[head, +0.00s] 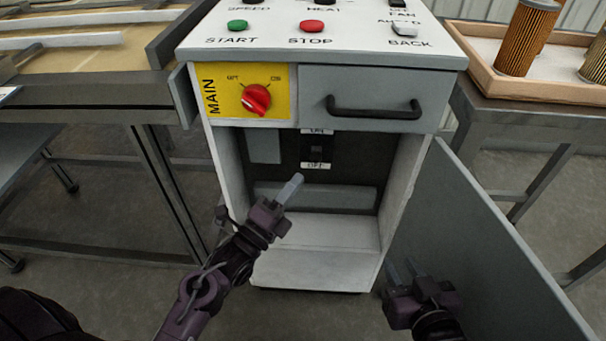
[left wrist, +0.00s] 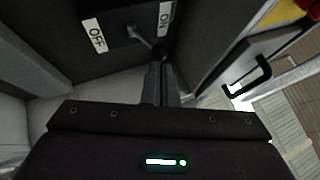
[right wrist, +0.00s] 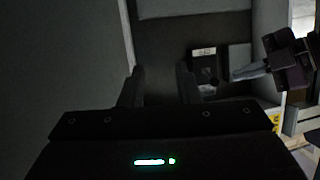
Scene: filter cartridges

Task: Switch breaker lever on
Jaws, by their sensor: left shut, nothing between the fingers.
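The dark breaker panel (head: 317,148) is inside the open cabinet, with a label above and an OFF label below. In the left wrist view its lever (left wrist: 144,38) sticks out between the OFF label (left wrist: 97,35) and the ON label (left wrist: 165,14). I cannot tell which position it is in. My left gripper (head: 297,180) is shut and empty, low and left of the panel; in its wrist view the fingertips (left wrist: 157,68) are close to the lever's end, and contact is unclear. My right gripper (head: 405,268) is open and empty, outside the cabinet at lower right.
The cabinet door (head: 480,220) stands open to the right, beside my right gripper. Above the opening are a red MAIN knob (head: 256,99) and a drawer with a black handle (head: 374,108). A tray (head: 480,65) with filter cartridges is at the upper right.

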